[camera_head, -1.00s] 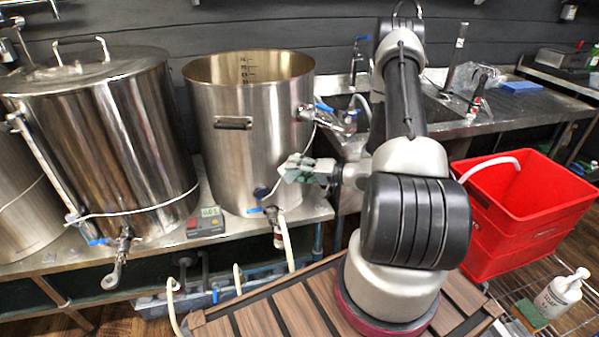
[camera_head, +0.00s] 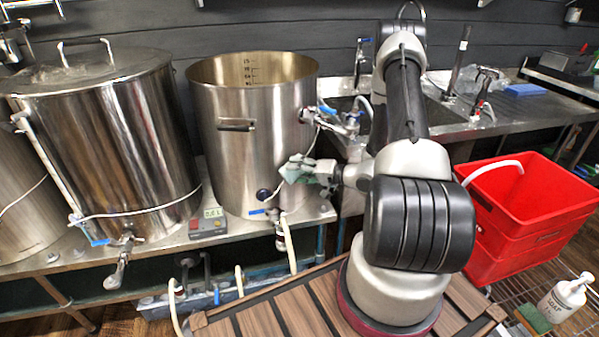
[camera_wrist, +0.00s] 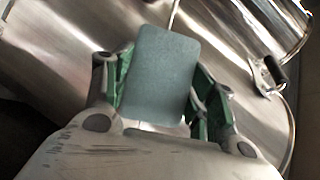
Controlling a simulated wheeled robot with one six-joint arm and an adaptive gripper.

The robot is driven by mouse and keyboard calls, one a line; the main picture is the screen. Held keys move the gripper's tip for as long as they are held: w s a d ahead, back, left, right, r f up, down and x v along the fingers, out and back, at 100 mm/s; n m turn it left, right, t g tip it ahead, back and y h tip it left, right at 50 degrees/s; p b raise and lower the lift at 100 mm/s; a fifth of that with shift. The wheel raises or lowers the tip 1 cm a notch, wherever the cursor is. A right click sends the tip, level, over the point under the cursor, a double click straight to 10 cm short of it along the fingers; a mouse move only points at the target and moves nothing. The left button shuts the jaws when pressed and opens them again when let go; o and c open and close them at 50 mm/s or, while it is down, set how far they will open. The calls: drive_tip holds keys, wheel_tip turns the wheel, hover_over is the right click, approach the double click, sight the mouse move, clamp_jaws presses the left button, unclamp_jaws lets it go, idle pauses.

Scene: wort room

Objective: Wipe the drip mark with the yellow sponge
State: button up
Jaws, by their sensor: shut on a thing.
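My gripper (camera_head: 305,170) is shut on a flat grey-green sponge-like pad (camera_wrist: 160,75), held between its green-lined fingers in the wrist view. No yellow shows on the pad. In the head view the pad (camera_head: 296,172) is in front of the right side of the open steel kettle (camera_head: 235,155), above its lower valve. I cannot tell whether it touches the kettle wall. Shiny curved steel fills the background of the wrist view. I cannot make out a drip mark in either view; the pad and gripper cover part of the kettle wall.
A lidded steel kettle (camera_head: 110,150) stands left. A small controller (camera_head: 208,222) sits on the bench between the kettles. Valves (camera_head: 272,212) and hoses stick out in front. A red crate (camera_head: 530,215), a soap bottle (camera_head: 563,298) and a green pad (camera_head: 532,319) are at right.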

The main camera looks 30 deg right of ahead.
drive_tip(key=shift+w+a, duration=0.15)
drive_tip(key=shift+w, duration=0.45)
drive_tip(key=shift+w+d, duration=0.2)
drive_tip(key=shift+d, duration=1.7)
drive_tip(key=shift+w+d, duration=0.1)
drive_tip(key=shift+w, duration=0.05)
drive_tip(key=shift+s+a, duration=0.2)
drive_tip(key=shift+a, duration=1.85)
drive_tip(key=shift+c, duration=0.4)
drive_tip(key=shift+s, duration=0.4)
drive_tip(key=shift+c, duration=1)
drive_tip(key=shift+s+d, duration=0.25)
drive_tip(key=shift+s, duration=1.05)
drive_tip(key=shift+s+d, duration=0.25)
drive_tip(key=shift+s, duration=1)
